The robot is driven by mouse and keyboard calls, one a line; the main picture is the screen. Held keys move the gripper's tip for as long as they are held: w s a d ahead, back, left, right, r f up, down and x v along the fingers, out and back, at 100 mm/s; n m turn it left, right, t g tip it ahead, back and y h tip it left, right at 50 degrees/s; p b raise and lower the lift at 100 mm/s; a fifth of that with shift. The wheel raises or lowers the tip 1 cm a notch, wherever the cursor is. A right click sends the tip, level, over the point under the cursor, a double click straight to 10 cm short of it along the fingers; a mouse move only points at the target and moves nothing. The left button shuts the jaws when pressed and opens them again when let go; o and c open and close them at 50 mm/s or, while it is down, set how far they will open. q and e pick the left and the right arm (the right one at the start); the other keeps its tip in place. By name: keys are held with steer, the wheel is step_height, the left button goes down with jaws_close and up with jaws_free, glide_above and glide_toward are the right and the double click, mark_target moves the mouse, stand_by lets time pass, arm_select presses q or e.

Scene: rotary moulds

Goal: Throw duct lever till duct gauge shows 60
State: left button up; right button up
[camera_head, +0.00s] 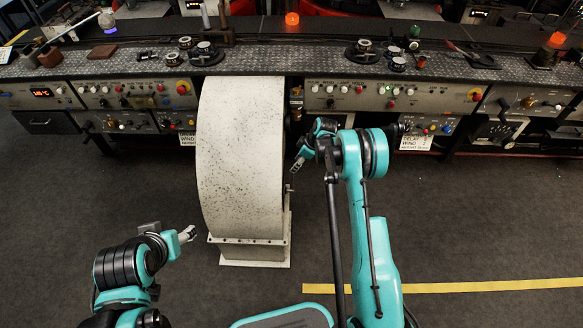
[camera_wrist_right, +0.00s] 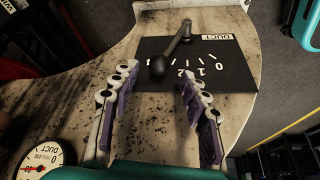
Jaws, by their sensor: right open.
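The duct lever (camera_wrist_right: 172,52), a dark rod with a round black knob, stands on a black plate (camera_wrist_right: 225,75) with a dial scale and a DUCT label. My right gripper (camera_wrist_right: 158,76) is open, its two fingers pointing at the plate with the knob near the gap between their tips. I cannot tell whether they touch it. The round white duct gauge (camera_wrist_right: 43,160) is partly cut off at the lower left of the wrist view; its needle reading is unclear. In the head view my right gripper (camera_head: 298,164) is beside the white duct (camera_head: 240,150). My left gripper (camera_head: 187,234) is low, left of the duct, apart from it.
A long console (camera_head: 130,93) with knobs, buttons and lamps runs behind the duct on both sides. The duct stands on a pale base (camera_head: 253,263). Dark floor is open in front, with a yellow line (camera_head: 480,286) at the right.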

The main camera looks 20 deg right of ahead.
mark_target(293, 179)
steer(key=b+x, duration=0.1)
steer(key=x, duration=0.4)
jaws_close()
